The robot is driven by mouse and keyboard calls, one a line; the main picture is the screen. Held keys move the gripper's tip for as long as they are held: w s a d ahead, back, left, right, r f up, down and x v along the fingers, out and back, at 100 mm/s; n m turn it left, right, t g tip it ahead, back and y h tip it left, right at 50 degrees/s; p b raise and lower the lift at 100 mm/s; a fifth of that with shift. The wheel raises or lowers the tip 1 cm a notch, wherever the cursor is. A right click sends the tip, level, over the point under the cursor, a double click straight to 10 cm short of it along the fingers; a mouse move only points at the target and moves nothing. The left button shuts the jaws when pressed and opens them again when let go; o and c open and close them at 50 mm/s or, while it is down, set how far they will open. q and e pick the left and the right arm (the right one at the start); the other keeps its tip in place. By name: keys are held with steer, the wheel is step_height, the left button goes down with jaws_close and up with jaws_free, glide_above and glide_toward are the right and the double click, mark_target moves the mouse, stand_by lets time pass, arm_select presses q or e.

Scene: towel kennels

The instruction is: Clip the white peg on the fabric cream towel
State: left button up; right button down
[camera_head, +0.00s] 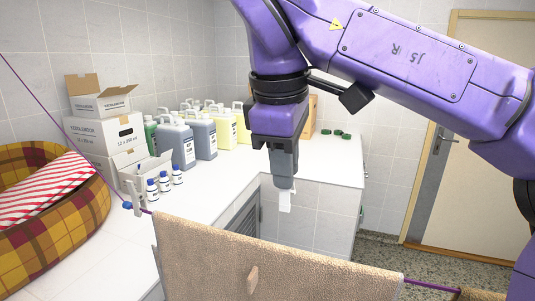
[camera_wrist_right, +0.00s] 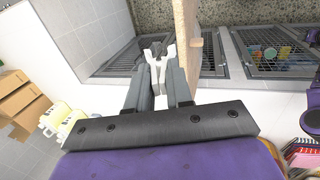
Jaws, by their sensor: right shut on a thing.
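The cream towel (camera_head: 300,262) hangs over a purple line (camera_head: 430,285) across the bottom of the head view. A wooden peg (camera_head: 252,279) shows against its front. My right gripper (camera_head: 284,182) is shut on the white peg (camera_head: 286,201), behind and above the towel's top edge, with its fingers pointing down. In the right wrist view the white peg (camera_wrist_right: 157,62) sits between my right gripper's fingers (camera_wrist_right: 160,85), its jaw end pointing away. The towel (camera_wrist_right: 186,30) shows edge-on just right of the peg; whether they touch I cannot tell. My left gripper is not in view.
A pale clip (camera_head: 138,196) is on the line left of the towel. A white counter (camera_head: 215,190) holds cartons (camera_head: 118,135), canisters (camera_head: 205,138) and small bottles (camera_head: 165,182). A plaid pet bed (camera_head: 45,235) is at the left. Barred kennels (camera_wrist_right: 270,50) show beyond the towel.

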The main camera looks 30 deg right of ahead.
steer(key=s+f+b, duration=0.2)
steer(key=s, duration=0.3)
arm_select(q)
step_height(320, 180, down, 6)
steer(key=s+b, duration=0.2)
steer(key=b, duration=0.2)
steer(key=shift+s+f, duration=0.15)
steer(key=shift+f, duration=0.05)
arm_select(e)
steer(key=w+f, duration=0.2)
steer(key=f, duration=0.1)
steer(key=w+f, duration=0.1)
steer(key=shift+a+f, duration=0.1)
steer(key=shift+f, duration=0.2)
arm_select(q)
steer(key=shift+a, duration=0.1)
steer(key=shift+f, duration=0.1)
arm_select(e)
steer(key=shift+s, duration=0.1)
arm_select(q)
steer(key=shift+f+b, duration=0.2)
steer(key=shift+b, duration=0.2)
